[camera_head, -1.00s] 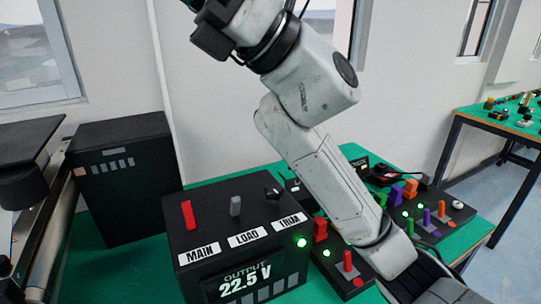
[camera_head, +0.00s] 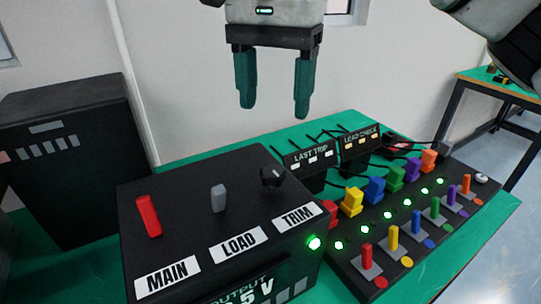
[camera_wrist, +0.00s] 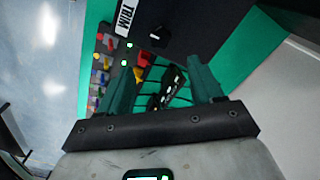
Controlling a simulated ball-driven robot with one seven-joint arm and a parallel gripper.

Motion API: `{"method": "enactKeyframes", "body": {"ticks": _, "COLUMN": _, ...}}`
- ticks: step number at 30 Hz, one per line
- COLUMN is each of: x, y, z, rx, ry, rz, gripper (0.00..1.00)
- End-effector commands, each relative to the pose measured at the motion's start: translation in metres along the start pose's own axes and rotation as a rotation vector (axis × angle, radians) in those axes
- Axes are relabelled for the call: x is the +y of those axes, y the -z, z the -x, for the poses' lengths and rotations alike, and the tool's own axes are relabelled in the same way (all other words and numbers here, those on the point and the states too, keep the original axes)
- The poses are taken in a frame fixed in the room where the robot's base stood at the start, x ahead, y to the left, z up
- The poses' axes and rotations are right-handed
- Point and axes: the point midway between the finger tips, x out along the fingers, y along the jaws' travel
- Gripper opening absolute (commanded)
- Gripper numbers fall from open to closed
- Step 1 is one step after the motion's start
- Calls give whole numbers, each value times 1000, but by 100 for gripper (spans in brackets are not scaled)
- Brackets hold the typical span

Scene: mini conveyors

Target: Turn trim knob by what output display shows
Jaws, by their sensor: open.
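The trim knob (camera_head: 272,178) is a small black knob on top of the dark control box (camera_head: 150,266), behind the TRIM label (camera_head: 297,217). In the wrist view the knob (camera_wrist: 160,36) shows beyond my fingertips. The output display (camera_head: 238,290) is on the box's front face; its lower part is cut off by the picture edge and only "5 V" can be read of its value. My gripper (camera_head: 273,108) is open and empty, pointing down, above and behind the knob, apart from it.
A red MAIN lever (camera_head: 148,216) and grey LOAD lever (camera_head: 218,198) stand left of the knob. A switch panel (camera_head: 345,268) with coloured levers and green lights is at the right. LAST TRIP (camera_head: 310,157) and LEAD CHECK (camera_head: 359,146) boxes stand behind.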

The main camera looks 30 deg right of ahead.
Motion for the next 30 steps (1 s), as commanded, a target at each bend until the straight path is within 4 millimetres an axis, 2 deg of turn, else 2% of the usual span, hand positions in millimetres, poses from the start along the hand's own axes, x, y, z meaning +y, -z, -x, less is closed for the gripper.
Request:
{"method": "enactKeyframes", "body": {"ticks": 5, "x": 0, "y": -1, "z": -24, "rx": -4, "ry": -3, "rz": 3, "gripper": 66}}
{"method": "enactKeyframes", "body": {"ticks": 12, "x": 0, "y": -2, "z": -68, "rx": -6, "ry": 0, "rz": 2, "gripper": 66}}
{"method": "enactKeyframes", "body": {"ticks": 18, "x": 0, "y": -2, "z": -94, "rx": -6, "ry": 0, "rz": 2, "gripper": 66}}
{"method": "enactKeyframes", "body": {"ticks": 24, "x": 0, "y": -2, "z": -104, "rx": -5, "ry": 3, "rz": 2, "gripper": 66}}
{"method": "enactKeyframes", "body": {"ticks": 30, "x": 0, "y": -2, "z": -105, "rx": -5, "ry": 2, "rz": 2, "gripper": 66}}
